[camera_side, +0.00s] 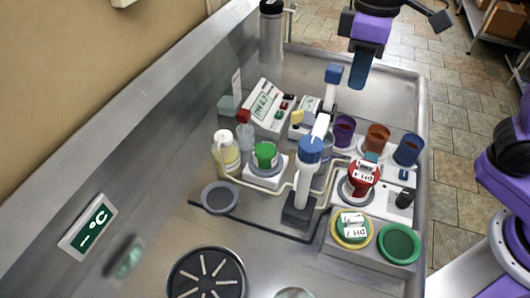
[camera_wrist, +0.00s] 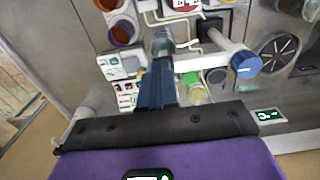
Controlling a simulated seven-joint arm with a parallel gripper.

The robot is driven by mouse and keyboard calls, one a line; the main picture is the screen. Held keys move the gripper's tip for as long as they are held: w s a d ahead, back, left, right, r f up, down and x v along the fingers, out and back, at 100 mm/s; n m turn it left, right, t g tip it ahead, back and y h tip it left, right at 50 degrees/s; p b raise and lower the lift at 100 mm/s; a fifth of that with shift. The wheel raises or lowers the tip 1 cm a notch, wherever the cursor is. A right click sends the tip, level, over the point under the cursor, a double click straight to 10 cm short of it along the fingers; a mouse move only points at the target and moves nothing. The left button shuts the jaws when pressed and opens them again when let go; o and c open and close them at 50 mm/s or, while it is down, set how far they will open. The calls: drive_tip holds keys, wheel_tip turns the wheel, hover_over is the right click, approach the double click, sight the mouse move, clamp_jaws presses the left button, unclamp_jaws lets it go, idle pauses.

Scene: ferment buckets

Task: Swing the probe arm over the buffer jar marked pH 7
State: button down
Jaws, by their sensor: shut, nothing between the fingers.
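The probe arm is a white bar with a blue round cap (camera_side: 311,148) on an upright post with a dark base (camera_side: 297,211). Its bar points away toward the back, over a clear beaker (camera_side: 327,144). In the wrist view the blue cap (camera_wrist: 246,63) is at right and the bar runs left toward the beaker (camera_wrist: 163,42). The jar marked pH 7 (camera_side: 352,229), with a yellow rim, stands at the front right; I cannot make it out in the wrist view. My gripper (camera_side: 357,78) is shut and empty, high over the back right, clear of the probe arm.
A red jar marked pH 4 (camera_side: 362,178) and a green cup (camera_side: 399,243) stand near the yellow-rimmed jar. Purple (camera_side: 343,130), orange (camera_side: 376,137) and blue (camera_side: 408,149) cups stand behind. A meter (camera_side: 267,107) and green-capped bottle (camera_side: 265,155) are left.

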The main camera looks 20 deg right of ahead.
sight(340, 66)
drive_tip(key=shift+w+a, duration=0.5)
drive_tip(key=shift+w, duration=0.2)
drive_tip(key=shift+w+a, duration=0.45)
drive_tip(key=shift+w, duration=0.2)
drive_tip(key=shift+w+a, duration=1.1)
drive_tip(key=shift+a, duration=0.15)
drive_tip(key=a, duration=0.1)
drive_tip(key=w+a, duration=0.1)
drive_tip(key=a, duration=0.1)
drive_tip(key=shift+w, duration=0.25)
